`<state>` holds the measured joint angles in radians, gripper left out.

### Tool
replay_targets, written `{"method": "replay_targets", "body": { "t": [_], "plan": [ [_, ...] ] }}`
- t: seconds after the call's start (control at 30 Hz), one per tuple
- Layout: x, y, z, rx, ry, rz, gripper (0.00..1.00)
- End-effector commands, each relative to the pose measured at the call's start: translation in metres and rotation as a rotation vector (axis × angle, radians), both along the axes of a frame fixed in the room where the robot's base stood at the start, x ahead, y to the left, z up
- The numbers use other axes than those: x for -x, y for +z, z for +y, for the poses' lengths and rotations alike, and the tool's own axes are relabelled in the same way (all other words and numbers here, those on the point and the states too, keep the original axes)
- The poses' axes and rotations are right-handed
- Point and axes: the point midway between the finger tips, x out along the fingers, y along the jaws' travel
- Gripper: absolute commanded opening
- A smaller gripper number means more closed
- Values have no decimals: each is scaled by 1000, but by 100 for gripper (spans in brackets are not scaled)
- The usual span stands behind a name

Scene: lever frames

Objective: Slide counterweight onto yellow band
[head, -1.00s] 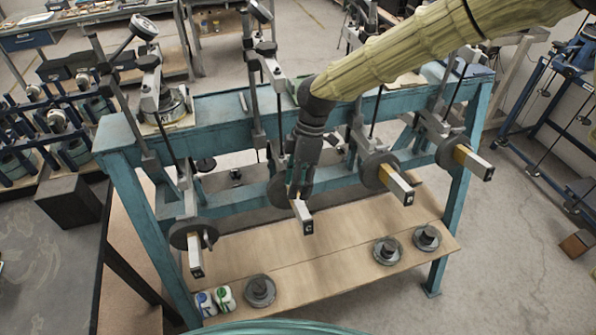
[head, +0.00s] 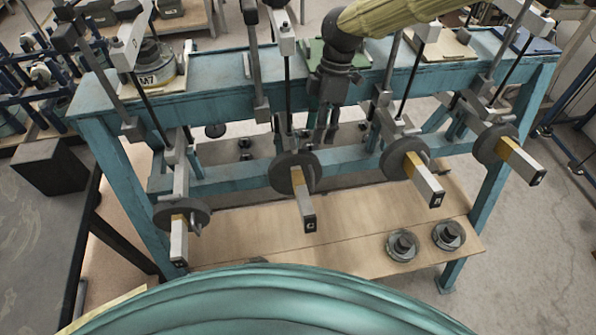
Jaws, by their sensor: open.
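Several lever arms, each with a grey disc counterweight, stick out from the front of the teal bench frame. The second lever from the left, marked C (head: 309,223), carries a counterweight (head: 287,178) with a yellow band (head: 300,184) showing on its front side. The other counterweights sit on the left lever (head: 170,218), the third lever (head: 400,163) and the right lever (head: 489,146); yellow shows beside each. My gripper (head: 326,139) is open and empty. It points down, above and slightly right of the C counterweight, apart from it. Whether any disc overlaps its band is unclear.
The teal beam (head: 220,92) crosses behind the levers, with upright rods close to my gripper. Two loose round weights (head: 402,245) (head: 448,235) lie on the wooden shelf (head: 345,223). A dark table (head: 40,250) stands at the left.

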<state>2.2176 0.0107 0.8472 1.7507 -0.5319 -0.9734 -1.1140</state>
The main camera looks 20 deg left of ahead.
Motion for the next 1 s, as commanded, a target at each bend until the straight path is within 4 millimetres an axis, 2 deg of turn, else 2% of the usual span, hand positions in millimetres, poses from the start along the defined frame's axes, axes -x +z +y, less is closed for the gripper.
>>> {"method": "replay_targets", "body": {
  "t": [0.17, 1.0],
  "plan": [
    [3, -10, 1, 0, 1, 0, 45],
    [28, -91, 5, 1, 0, 2, 45]
  ]
}}
